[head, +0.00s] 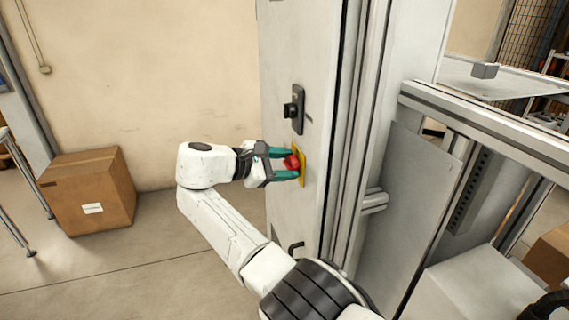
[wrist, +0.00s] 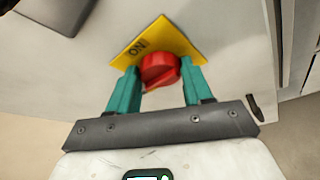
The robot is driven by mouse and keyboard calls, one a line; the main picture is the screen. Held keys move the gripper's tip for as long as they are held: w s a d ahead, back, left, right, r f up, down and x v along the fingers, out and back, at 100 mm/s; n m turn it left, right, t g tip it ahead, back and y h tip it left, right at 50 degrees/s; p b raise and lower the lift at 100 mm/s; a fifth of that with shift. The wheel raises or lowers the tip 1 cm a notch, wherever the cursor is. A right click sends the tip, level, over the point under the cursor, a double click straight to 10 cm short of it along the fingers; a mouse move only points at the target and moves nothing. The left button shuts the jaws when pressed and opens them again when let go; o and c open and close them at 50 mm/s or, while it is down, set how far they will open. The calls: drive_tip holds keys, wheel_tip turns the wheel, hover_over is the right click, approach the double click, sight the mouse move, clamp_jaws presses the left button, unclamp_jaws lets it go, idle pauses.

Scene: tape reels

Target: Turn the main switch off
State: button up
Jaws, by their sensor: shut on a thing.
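The main switch is a red rotary knob (head: 292,162) on a yellow plate (head: 302,172), mounted on the side of a tall light-grey cabinet (head: 285,60). In the wrist view the red knob (wrist: 160,71) sits between the two green fingers, and the yellow plate (wrist: 178,42) behind it shows the letters "ON". My gripper (head: 288,164) is at the plate with its fingers on either side of the knob, shut on it. In the wrist view my gripper (wrist: 157,88) covers the lower part of the plate, so any marking there is hidden.
A black handle or lock (head: 294,109) is on the cabinet above the switch. A cardboard box (head: 90,193) stands on the floor at the left. A metal frame with a grey panel (head: 408,190) is right of the cabinet. The floor between box and cabinet is clear.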

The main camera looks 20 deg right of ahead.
drive_tip(key=shift+f, duration=0.1)
drive_tip(key=o, duration=1)
drive_tip(key=shift+o, duration=0.2)
drive_tip(key=b+v, duration=0.3)
drive_tip(key=v, duration=0.7)
drive_tip(key=shift+a, duration=0.4)
